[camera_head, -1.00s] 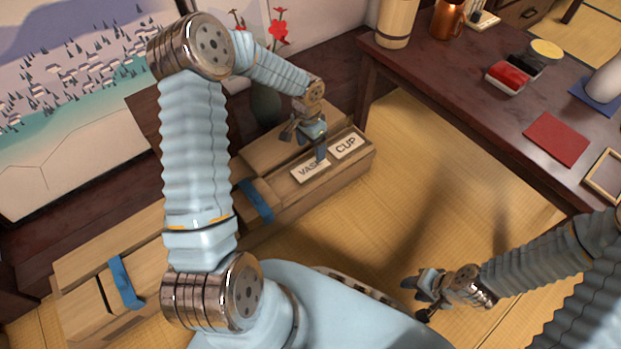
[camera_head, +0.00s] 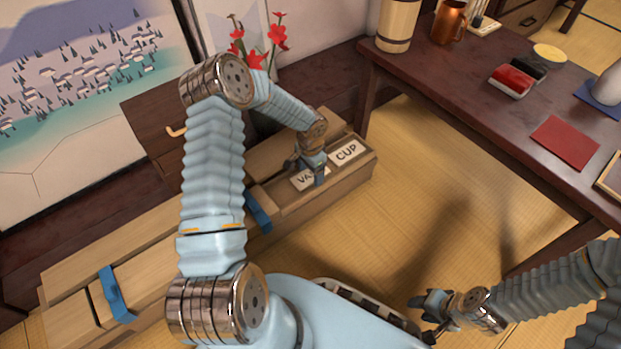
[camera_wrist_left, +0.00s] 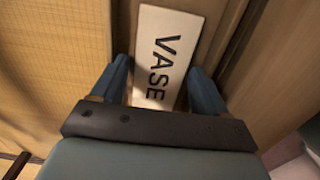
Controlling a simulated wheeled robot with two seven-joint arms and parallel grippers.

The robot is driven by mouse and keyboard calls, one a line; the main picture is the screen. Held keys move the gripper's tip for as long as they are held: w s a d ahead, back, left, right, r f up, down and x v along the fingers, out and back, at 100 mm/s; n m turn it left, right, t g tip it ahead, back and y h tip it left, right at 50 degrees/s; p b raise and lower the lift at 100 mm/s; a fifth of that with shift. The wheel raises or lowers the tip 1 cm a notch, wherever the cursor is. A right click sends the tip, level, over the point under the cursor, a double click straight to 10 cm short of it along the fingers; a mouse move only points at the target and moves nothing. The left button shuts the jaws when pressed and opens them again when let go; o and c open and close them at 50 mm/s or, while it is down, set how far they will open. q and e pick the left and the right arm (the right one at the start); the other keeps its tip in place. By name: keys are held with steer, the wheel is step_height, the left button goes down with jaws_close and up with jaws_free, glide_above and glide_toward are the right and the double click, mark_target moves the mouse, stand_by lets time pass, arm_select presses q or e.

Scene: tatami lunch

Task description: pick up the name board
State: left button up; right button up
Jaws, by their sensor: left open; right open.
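A pale name board reading VASE (camera_head: 301,181) lies on the wooden box top, partly hidden by my left gripper (camera_head: 314,178). In the left wrist view the VASE board (camera_wrist_left: 165,28) lies between the two blue fingers of my left gripper (camera_wrist_left: 158,76), one finger at each long side. The fingers are open; I cannot tell whether they touch the board. A second board reading CUP (camera_head: 346,151) lies on the same box, to the right. My right gripper (camera_head: 428,306) is open and empty at the lower right, above the tatami.
The wooden box (camera_head: 327,186) stands on tatami (camera_head: 440,160). A dark table (camera_head: 470,90) with several items stands at right. Red flowers (camera_head: 255,60) rise behind my left arm.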

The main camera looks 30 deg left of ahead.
arm_select(q)
steer(key=shift+f, duration=0.25)
steer(key=shift+c, duration=0.3)
steer(key=c, duration=0.8)
steer(key=shift+r, duration=0.1)
